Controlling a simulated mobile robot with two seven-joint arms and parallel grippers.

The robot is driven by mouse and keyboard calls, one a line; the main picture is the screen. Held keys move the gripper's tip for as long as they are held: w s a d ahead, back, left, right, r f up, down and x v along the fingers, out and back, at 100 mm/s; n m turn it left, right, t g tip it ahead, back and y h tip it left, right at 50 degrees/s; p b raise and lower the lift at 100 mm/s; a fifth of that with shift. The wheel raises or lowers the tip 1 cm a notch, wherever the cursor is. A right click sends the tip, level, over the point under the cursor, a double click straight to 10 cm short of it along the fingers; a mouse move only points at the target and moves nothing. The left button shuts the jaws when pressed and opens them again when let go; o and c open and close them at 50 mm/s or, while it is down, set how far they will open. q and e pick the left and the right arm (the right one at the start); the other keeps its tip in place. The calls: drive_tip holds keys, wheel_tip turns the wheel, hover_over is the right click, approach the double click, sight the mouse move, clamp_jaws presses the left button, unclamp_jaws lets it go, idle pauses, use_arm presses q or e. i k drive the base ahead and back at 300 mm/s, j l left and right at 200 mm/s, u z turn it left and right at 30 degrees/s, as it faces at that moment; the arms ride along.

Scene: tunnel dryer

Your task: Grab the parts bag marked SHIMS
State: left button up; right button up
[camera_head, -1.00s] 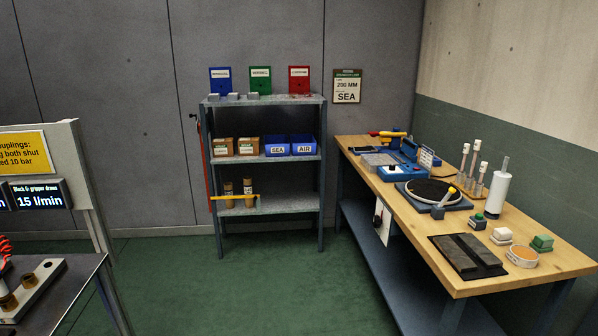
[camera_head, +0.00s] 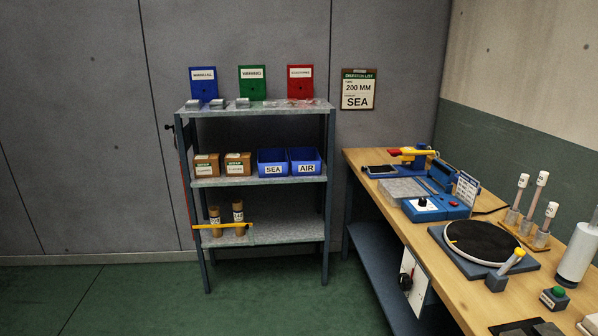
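I cannot read the word SHIMS anywhere, so I cannot tell which thing is the bag. Small grey pieces (camera_head: 218,104) and pale, glossy flat items (camera_head: 309,103) lie along the top board of the shelf rack (camera_head: 258,115), in front of the blue, green and red panels. The flat items may be clear bags, but they are too small to tell. Neither of my grippers is in view.
The middle board holds cardboard boxes (camera_head: 207,165) and blue bins marked SEA (camera_head: 272,163) and AIR (camera_head: 305,161). Brown cylinders (camera_head: 215,220) stand below, behind a yellow bar (camera_head: 222,226). A wooden workbench (camera_head: 440,278) stands right. Green floor (camera_head: 130,300) is clear in front.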

sight(310, 102)
drive_tip(key=i, duration=2.75)
drive_tip(key=i+u, duration=0.1)
drive_tip(key=i, duration=0.6)
drive_tip(key=i+l+u, duration=0.15)
drive_tip(key=i, duration=0.55)
